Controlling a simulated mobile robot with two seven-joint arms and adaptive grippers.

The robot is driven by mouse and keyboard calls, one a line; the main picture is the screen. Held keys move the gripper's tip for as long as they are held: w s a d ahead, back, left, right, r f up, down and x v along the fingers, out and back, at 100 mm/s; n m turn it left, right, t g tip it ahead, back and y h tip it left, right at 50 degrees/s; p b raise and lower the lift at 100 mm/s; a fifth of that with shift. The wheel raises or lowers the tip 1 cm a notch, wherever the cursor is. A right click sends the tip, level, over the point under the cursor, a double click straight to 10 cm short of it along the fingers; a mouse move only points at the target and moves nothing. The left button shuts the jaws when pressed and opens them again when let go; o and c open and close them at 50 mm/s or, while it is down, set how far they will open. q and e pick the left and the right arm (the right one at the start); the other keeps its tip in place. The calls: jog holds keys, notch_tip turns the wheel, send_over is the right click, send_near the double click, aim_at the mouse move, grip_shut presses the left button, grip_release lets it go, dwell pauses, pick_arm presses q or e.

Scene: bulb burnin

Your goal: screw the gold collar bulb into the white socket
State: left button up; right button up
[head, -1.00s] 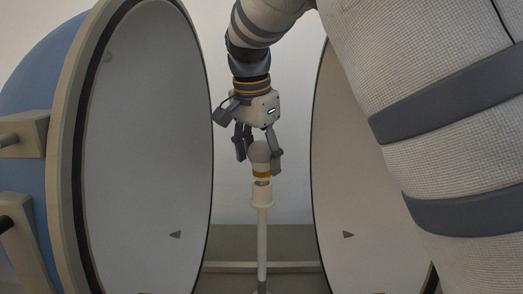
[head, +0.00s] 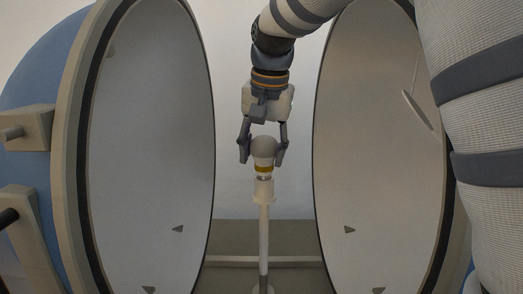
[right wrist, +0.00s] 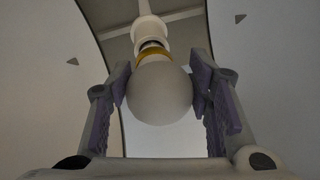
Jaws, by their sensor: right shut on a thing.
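The gold collar bulb (head: 264,149) is a white globe with a gold band, held upright with its base down. My right gripper (head: 263,158) is above it, with its fingers shut on the globe from both sides. The right wrist view shows the globe (right wrist: 160,94) between the two finger pads. The white socket (head: 263,189) tops a slim white post, directly below the bulb. The bulb's metal base meets the socket's mouth; I cannot tell how deep it sits. The socket also shows in the right wrist view (right wrist: 149,29). My left gripper is not in view.
A large grey disc-like hemisphere wall (head: 150,140) stands left of the post, and a similar one (head: 375,150) stands right. The gap between them is narrow. A horizontal rail (head: 232,260) crosses low behind the post.

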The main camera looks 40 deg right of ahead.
jog(key=m, duration=0.3)
jog(key=shift+w+d+h, duration=0.1)
jog(key=shift+w+h, duration=0.1)
jog(key=shift+h, duration=0.2)
jog(key=m, duration=0.2)
jog(key=m+g, duration=0.1)
jog(key=shift+w+f+h, duration=0.1)
jog(key=shift+w+h, duration=0.15)
jog(key=shift+h, duration=0.05)
jog(key=m+g+b, duration=0.1)
jog(key=m, duration=0.3)
jog(key=m+g, duration=0.1)
jog(key=m, duration=0.2)
jog(key=w+m+g+b, duration=0.1)
jog(key=m, duration=0.3)
jog(key=shift+d+f+m+b, duration=0.25)
jog(key=shift+f+m+b, duration=0.05)
jog(key=shift+f, duration=0.1)
jog(key=m+g, duration=0.1)
jog(key=m, duration=0.1)
jog(key=shift+w+d+r+m, duration=0.1)
jog(key=shift+m, duration=0.2)
jog(key=m, duration=0.2)
jog(key=shift+r+m, duration=0.25)
jog(key=shift+m, duration=0.05)
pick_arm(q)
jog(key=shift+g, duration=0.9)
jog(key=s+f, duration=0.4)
pick_arm(e)
jog(key=shift+r, duration=0.1)
